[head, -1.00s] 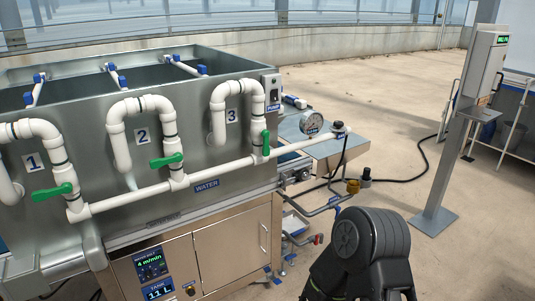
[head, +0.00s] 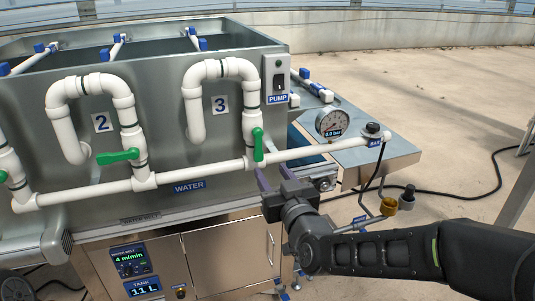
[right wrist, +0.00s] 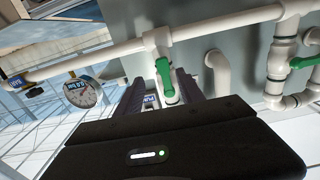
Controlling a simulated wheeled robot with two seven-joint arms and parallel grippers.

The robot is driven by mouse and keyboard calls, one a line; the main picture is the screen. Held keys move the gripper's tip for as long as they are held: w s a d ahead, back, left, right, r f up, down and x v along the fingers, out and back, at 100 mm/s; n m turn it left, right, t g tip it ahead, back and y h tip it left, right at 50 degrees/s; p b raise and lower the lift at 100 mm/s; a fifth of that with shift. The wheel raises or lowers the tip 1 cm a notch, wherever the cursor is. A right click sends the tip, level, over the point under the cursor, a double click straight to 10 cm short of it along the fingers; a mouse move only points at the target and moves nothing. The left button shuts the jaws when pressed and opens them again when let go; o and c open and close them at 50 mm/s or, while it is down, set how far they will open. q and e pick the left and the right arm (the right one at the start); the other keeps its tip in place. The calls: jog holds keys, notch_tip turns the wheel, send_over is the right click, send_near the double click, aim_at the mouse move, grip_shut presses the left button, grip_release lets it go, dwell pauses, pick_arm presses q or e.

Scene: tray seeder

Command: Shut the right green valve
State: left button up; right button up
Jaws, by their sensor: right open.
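The right green valve (head: 258,144) is on the white riser below label 3. Its handle stands upright, in line with the pipe. My right gripper (head: 271,170) is open just below and in front of it, fingers pointing at the panel. In the right wrist view the green handle (right wrist: 164,78) shows between the two finger tips, with a finger on either side; I cannot tell whether they touch it. My left gripper is not in view.
The middle green valve (head: 118,157) has its handle crosswise to its pipe. The white water pipe (head: 200,174) runs just behind my fingers. A pressure gauge (head: 332,123) and a brass fitting (head: 389,206) stand to the right. A PUMP switch (head: 278,82) is above.

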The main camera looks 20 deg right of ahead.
aim_at(259, 156)
jog(key=shift+w+a+r+p, duration=0.15)
jog(key=shift+w+a, duration=0.1)
jog(key=shift+w, duration=1.65)
jog(key=shift+w+a+f+p, duration=0.15)
jog(key=shift+w+a, duration=0.1)
jog(key=shift+w, duration=1.6)
jog(key=shift+r, duration=0.1)
grip_shut()
